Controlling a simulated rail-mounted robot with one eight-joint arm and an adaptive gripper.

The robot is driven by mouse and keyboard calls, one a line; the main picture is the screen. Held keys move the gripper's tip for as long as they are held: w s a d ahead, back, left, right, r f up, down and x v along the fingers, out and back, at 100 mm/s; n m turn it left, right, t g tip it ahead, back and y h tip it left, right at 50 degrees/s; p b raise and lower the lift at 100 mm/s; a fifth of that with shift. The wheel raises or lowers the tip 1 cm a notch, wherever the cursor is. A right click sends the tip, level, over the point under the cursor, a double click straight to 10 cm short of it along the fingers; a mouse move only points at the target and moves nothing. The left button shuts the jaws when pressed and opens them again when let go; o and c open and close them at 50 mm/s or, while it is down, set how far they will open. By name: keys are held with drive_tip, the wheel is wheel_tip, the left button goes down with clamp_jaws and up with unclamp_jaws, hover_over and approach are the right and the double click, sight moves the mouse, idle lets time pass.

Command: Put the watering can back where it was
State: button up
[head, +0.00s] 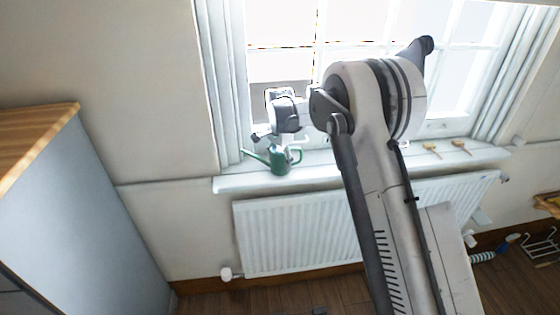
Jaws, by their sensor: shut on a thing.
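The green watering can (279,161) shows at the left part of the white window sill (330,170), upright, with its spout pointing left and its handle to the right. Its base appears at the level of the sill top; I cannot tell whether it rests there or hangs just above. My gripper (277,138) is directly over the can and shut on its upper part. The gripper body hides some of the can's top, and the fingertips are small and partly hidden.
Small yellow-ended items (432,150) lie on the right of the sill, beyond my arm. A white radiator (290,236) is below the sill. The window stands close behind the can. A grey cabinet with a wooden top (40,140) is at left. A wire rack (541,245) is at right.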

drive_tip(key=shift+f, duration=0.15)
drive_tip(key=o, duration=1.5)
